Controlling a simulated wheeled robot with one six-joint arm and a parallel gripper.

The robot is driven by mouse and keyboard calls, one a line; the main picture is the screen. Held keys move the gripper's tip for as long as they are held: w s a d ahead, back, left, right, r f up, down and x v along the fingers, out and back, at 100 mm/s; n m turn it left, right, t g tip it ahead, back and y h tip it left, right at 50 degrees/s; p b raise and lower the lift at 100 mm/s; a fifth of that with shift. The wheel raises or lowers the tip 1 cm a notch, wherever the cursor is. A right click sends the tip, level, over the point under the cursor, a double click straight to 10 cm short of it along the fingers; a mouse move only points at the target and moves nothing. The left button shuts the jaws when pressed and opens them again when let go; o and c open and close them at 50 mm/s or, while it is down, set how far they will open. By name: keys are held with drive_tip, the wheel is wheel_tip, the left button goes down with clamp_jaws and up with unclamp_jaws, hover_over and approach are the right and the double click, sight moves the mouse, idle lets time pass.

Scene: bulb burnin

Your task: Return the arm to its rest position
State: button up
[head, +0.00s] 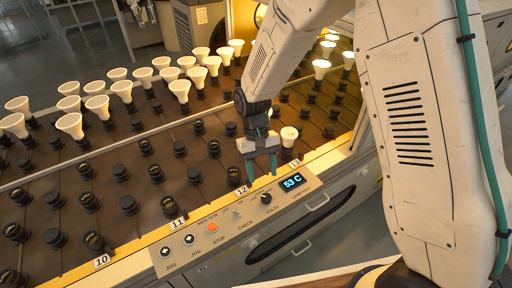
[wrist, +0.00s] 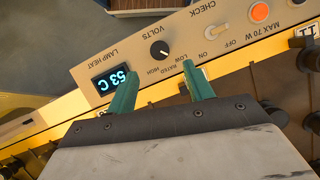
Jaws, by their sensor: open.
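My gripper (head: 261,164) has two teal fingers, spread apart with nothing between them. In the head view it hangs over the near edge of the bulb rack, close to the control panel (head: 218,228). In the wrist view the gripper (wrist: 162,92) shows its fingers over the panel, one near the lit display reading 53 C (wrist: 116,79) and the other near a small switch. My arm bends up and over from the right of the head view. A white bulb (head: 289,137) stands in the rack just right of the gripper.
Rows of white bulbs (head: 124,90) stand in the rack at the back left, with more behind my arm. Several black sockets (head: 128,205) nearer the front are empty. The panel carries a black knob (head: 266,198) and an orange button (head: 212,227). Floor lies beyond the rack.

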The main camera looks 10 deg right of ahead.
drive_tip(key=s, duration=0.1)
drive_tip(key=s+d+r, duration=0.1)
drive_tip(key=s, duration=0.1)
drive_tip(key=shift+d+r+g, duration=0.2)
drive_tip(key=shift+d+g, duration=0.05)
drive_tip(key=shift+g, duration=0.15)
drive_tip(key=s+d+r+t, duration=0.2)
drive_tip(key=s+d+r, duration=0.3)
drive_tip(key=r, duration=0.3)
drive_tip(key=s+d+r+m+t, duration=0.1)
drive_tip(key=s+d+r+t, duration=0.1)
drive_tip(key=s+d+r, duration=0.3)
drive_tip(key=s+d+r+m+t+y, duration=0.1)
drive_tip(key=s+d+r+t, duration=0.1)
drive_tip(key=s+d+r, duration=0.3)
drive_tip(key=s+r, duration=0.4)
drive_tip(key=r, duration=0.3)
drive_tip(key=shift+d+r+t, duration=0.15)
drive_tip(key=shift+d+t, duration=0.1)
drive_tip(key=shift+t, duration=0.05)
